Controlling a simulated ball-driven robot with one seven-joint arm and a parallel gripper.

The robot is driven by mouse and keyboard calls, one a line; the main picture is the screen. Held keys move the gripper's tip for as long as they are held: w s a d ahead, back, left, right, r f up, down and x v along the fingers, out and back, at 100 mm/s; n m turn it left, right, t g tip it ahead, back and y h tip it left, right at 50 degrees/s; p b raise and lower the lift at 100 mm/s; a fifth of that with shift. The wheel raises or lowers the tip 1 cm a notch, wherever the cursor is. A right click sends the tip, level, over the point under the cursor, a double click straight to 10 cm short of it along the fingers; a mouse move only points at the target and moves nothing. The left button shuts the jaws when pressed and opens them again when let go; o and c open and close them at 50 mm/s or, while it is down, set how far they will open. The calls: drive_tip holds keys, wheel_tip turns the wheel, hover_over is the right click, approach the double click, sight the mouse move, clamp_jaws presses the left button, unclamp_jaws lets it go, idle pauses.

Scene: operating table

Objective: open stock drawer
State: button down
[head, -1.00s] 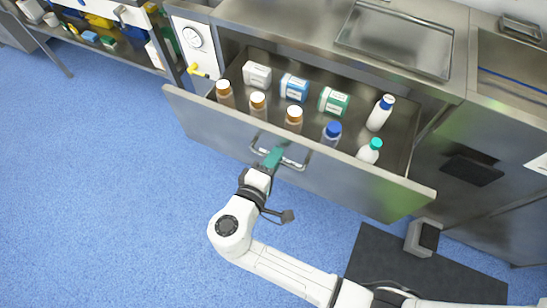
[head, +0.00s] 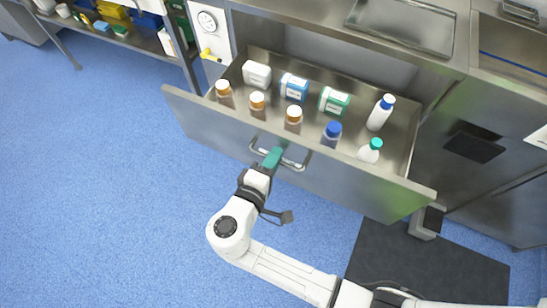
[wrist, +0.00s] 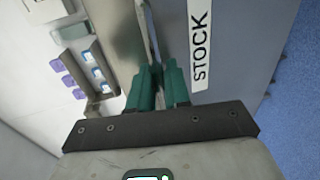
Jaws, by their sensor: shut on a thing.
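The stock drawer (head: 345,178) is pulled well out from the steel cabinet in the head view. Its front bears a silver bar handle (head: 296,165). My gripper (head: 272,158) is shut on the handle at the middle of the drawer front. In the wrist view, the green fingers of my gripper (wrist: 158,82) close around the handle bar, next to the STOCK label (wrist: 199,45) on the drawer front.
A steel counter with a tray (head: 400,35) lies above the drawer. A shelf with coloured bins (head: 115,15) stands at the upper left. A dark mat (head: 420,265) lies at lower right. The blue floor (head: 100,200) at left is clear.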

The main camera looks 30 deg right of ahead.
drive_tip(key=shift+r, duration=0.1)
drive_tip(key=c, duration=1.3)
unclamp_jaws()
drive_tip(key=shift+c, duration=0.2)
drive_tip(key=b+v, duration=0.1)
drive_tip(key=v, duration=1)
drive_tip(key=shift+d, duration=0.1)
